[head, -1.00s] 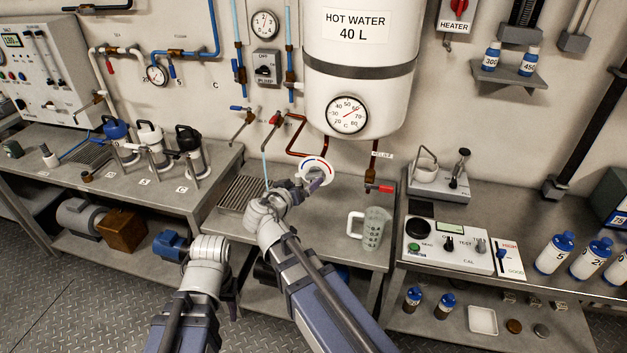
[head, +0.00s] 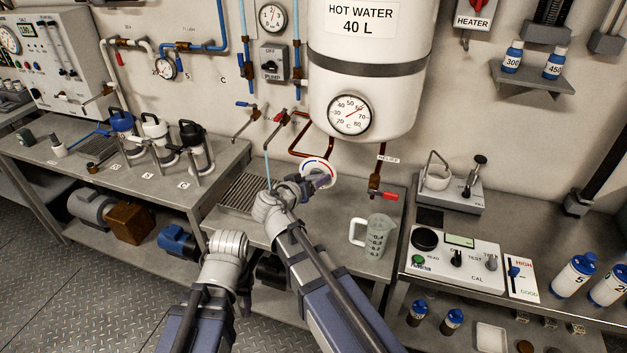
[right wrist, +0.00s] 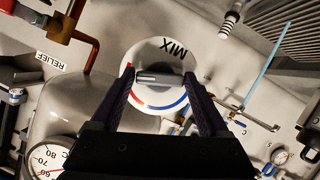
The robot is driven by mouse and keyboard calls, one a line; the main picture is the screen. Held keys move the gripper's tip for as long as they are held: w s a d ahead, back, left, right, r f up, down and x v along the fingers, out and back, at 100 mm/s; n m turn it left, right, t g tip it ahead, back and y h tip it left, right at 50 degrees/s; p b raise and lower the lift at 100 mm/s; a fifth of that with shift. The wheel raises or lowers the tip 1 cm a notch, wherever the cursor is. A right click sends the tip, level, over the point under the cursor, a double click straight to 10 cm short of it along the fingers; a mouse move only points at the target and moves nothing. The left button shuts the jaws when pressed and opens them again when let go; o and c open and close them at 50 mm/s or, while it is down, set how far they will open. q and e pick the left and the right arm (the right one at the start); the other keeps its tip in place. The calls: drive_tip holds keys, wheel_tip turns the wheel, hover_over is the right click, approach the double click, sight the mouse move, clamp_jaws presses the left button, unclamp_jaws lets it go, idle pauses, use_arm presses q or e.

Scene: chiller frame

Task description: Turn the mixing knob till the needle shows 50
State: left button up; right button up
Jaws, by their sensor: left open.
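The mixing knob is a white round dial (right wrist: 160,102) with a red and blue arc, the word MIX and a grey bar handle (right wrist: 160,78). In the head view the dial (head: 318,172) is below the hot water tank. My right gripper (right wrist: 159,80) has one finger at each end of the bar and appears shut on it. The tank gauge (head: 349,115) has a red needle pointing to the upper right, near 60; the exact reading is too small to tell. My left gripper (head: 243,282) is low in front of the bench, empty, its fingers poorly visible.
A measuring jug (head: 377,238) stands on the bench right of the knob. A red-handled relief valve (head: 388,196) hangs beside it. Copper pipes (head: 296,137) run close above the knob. A drain grille (head: 243,193) lies to the left.

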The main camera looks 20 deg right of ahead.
drive_tip(key=c, duration=0.9)
drive_tip(key=shift+w+a+f+n+h+b, duration=0.1)
drive_tip(key=shift+n+h+b, duration=0.35)
drive_tip(key=shift+n, duration=0.15)
drive_tip(key=shift+a+f+n+h+b, duration=0.1)
drive_tip(key=shift+n+h+b, duration=0.3)
drive_tip(key=shift+n, duration=0.2)
drive_tip(key=shift+n+g+h+b, duration=0.3)
drive_tip(key=shift+n+h+b, duration=0.65)
drive_tip(key=shift+n+b, duration=0.65)
drive_tip(key=shift+n, duration=0.3)
drive_tip(key=o, duration=1.3)
